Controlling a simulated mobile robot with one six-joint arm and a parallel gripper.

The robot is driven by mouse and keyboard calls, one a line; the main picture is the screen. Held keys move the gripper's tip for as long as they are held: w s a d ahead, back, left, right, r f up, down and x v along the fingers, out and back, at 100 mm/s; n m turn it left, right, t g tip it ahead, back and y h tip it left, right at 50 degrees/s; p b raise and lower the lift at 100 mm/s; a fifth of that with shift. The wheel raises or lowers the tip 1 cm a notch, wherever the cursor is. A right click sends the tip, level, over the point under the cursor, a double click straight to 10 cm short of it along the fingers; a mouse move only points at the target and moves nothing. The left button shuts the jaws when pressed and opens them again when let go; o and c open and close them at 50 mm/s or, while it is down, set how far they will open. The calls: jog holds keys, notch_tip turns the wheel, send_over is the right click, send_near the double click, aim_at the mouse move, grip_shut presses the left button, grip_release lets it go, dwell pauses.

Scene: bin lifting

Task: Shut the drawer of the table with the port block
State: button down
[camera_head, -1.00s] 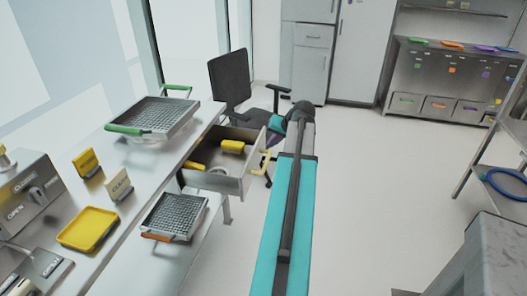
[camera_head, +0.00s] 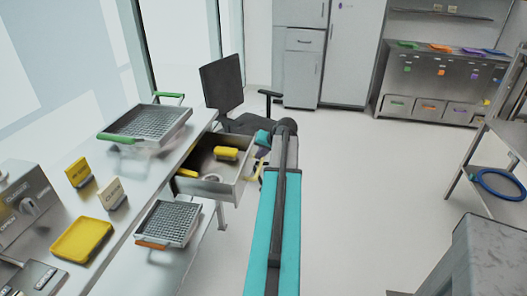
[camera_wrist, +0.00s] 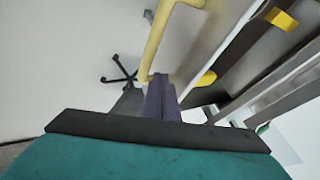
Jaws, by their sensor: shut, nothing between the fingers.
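The table (camera_head: 112,250) on the left has an open drawer (camera_head: 212,188) sticking out to the right. Its yellow handle (camera_head: 256,172) is on the outer face and shows large in the wrist view (camera_wrist: 158,38). My gripper (camera_head: 260,152) is at the outer side of the drawer, by the handle. In the wrist view its dark fingers (camera_wrist: 160,100) are together and empty, close to the handle's lower end; I cannot tell whether they touch it. A steel block with a knob (camera_head: 28,205) stands on the table; I cannot tell whether it is the port block.
The drawer holds a yellow block (camera_head: 226,154) and a pale ring. A mesh basket with green handles (camera_head: 148,124), a yellow tray (camera_head: 82,239) and small signs stand on the table. A second basket (camera_head: 168,223) is below. An office chair (camera_head: 222,85) stands behind the drawer.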

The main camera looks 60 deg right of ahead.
aim_at(252, 161)
jog(key=shift+x, duration=1.7)
jog(key=shift+w, duration=0.1)
